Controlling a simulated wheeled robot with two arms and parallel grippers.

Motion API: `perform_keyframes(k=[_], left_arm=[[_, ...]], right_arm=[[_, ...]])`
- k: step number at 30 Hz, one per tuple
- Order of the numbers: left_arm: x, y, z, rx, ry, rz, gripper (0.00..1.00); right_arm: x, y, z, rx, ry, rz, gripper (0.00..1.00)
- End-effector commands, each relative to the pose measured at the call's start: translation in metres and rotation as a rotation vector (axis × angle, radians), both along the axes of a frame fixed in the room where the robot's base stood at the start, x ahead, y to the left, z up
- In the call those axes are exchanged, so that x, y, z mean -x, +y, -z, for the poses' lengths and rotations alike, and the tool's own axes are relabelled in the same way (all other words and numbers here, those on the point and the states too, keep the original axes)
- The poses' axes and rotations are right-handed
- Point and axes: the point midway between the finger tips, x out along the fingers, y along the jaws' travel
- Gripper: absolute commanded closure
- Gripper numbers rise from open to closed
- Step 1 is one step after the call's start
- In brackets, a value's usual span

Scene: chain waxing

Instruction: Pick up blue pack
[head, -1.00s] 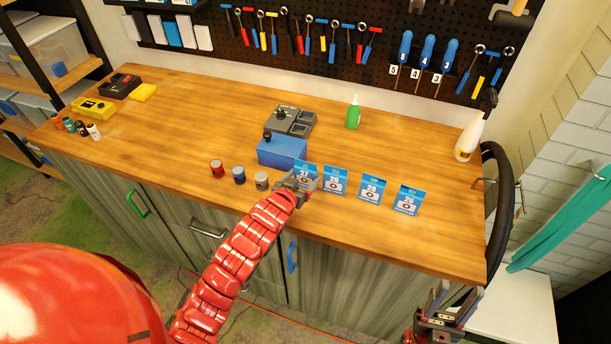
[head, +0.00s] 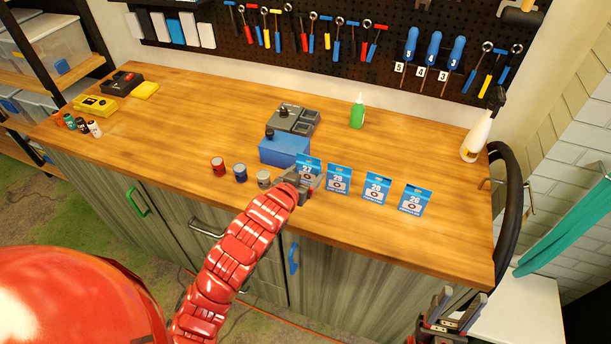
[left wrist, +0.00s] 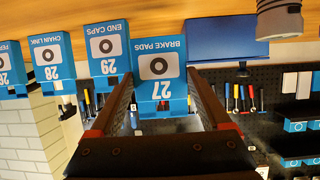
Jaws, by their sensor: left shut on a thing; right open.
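Several blue packs stand in a row near the front edge of the wooden bench. The blue pack marked 27 Brake Pads (head: 309,164) is at the left end. It also shows in the left wrist view (left wrist: 158,88), upside down between the two fingers. My left gripper (head: 308,181) is shut on this pack and hides its lower part in the head view. I cannot tell whether the pack is off the bench. Packs 29 (head: 338,180), 28 (head: 376,189) and 26 (head: 414,200) stand to its right. My right gripper (head: 452,312) is open, low beside the bench front.
A blue box (head: 284,150) stands just behind pack 27. Red, blue and grey cans, the grey one (head: 263,178) nearest, stand left of my gripper. The bench's front right is clear.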

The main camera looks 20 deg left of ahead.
Motion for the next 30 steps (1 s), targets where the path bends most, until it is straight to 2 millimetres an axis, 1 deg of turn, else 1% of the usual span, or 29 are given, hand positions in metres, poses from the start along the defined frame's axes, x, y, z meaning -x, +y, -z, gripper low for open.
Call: perform_keyframes(k=[1, 5, 6, 7, 12, 18, 21, 24, 30], left_arm=[[0.008, -0.003, 0.002, 0.001, -0.002, 0.001, 0.73], [0.032, -0.01, -0.001, 0.001, -0.005, 0.0, 0.73], [0.039, -0.013, -0.011, 0.002, 0.005, 0.001, 0.73], [0.044, -0.015, -0.012, 0.002, 0.006, 0.0, 0.73], [0.072, -0.024, -0.017, 0.005, 0.006, 0.001, 0.73], [0.104, -0.034, -0.017, 0.004, 0.005, 0.0, 0.73], [0.116, -0.039, -0.015, 0.003, 0.005, 0.002, 0.73], [0.123, -0.041, -0.016, 0.004, 0.0, 0.002, 0.73], [0.13, -0.042, -0.014, 0.0, 0.0, 0.0, 0.73]], right_arm=[[0.0, 0.0, 0.006, 0.0, 0.0, 0.0, 0.5], [0.0, 0.0, 0.014, 0.0, 0.0, 0.0, 0.5], [0.0, 0.0, -0.007, 0.0, 0.001, 0.0, 0.5], [0.0, 0.0, -0.014, 0.0, 0.0, 0.0, 0.5], [0.0, 0.0, -0.048, 0.0, 0.0, 0.0, 0.5], [0.0, 0.0, -0.078, 0.0, 0.0, 0.0, 0.5], [0.0, 0.0, -0.086, 0.0, 0.0, 0.0, 0.5], [0.0, 0.0, -0.09, 0.0, 0.0, 0.0, 0.5], [0.0, 0.0, -0.093, 0.0, 0.0, 0.0, 0.5]])
